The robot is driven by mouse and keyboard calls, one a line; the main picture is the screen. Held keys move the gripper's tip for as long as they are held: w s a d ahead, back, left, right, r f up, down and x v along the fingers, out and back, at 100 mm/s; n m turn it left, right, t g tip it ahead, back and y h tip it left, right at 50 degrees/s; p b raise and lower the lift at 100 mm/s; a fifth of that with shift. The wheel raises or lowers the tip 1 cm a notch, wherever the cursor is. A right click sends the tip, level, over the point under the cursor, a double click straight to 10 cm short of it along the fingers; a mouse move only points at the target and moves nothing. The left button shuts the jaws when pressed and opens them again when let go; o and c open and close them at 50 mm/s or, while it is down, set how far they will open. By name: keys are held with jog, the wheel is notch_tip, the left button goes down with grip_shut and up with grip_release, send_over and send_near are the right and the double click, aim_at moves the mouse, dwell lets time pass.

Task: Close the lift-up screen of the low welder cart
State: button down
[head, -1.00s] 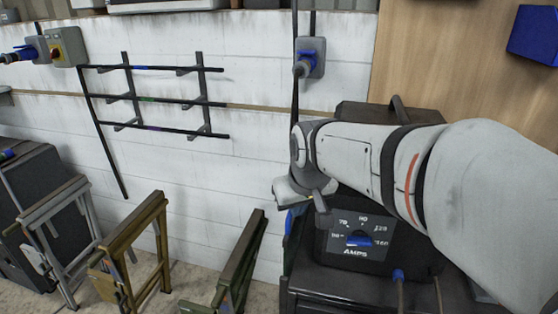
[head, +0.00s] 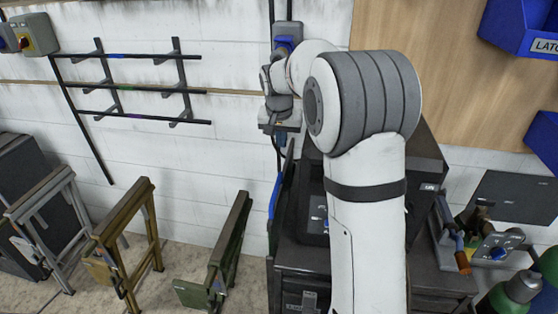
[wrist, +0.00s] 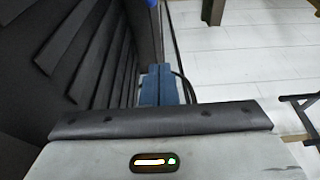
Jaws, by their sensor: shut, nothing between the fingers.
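The dark welder cart (head: 285,258) stands in front of the white wall, with a black welder on top, largely hidden behind my arm. Part of the welder's dial face (head: 317,212) shows left of my arm. I cannot tell which part is the lift-up screen or how far it is raised. My gripper (head: 279,139) is above the cart's left edge, close to the wall, and appears apart from the cart. In the wrist view my gripper's bluish fingers (wrist: 159,84) are together and empty, beside a black slatted surface (wrist: 85,60) on the left.
Folding stands, one grey, one yellow-brown (head: 128,240) and one green (head: 222,255), are on the floor at left. A black wall rack (head: 130,88) hangs above them. Hand tools (head: 460,250) and a dark flat panel (head: 515,196) are at right. A blue bin (head: 520,28) hangs above.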

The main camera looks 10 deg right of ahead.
jog(key=p+x, duration=0.1)
jog(key=x, duration=0.5)
jog(key=s+p+x, duration=0.1)
jog(key=x, duration=0.2)
jog(key=shift+w+a+f+p, duration=0.1)
jog(key=shift+a+f+p, duration=0.05)
jog(key=shift+f+p, duration=0.25)
jog(key=shift+f, duration=0.1)
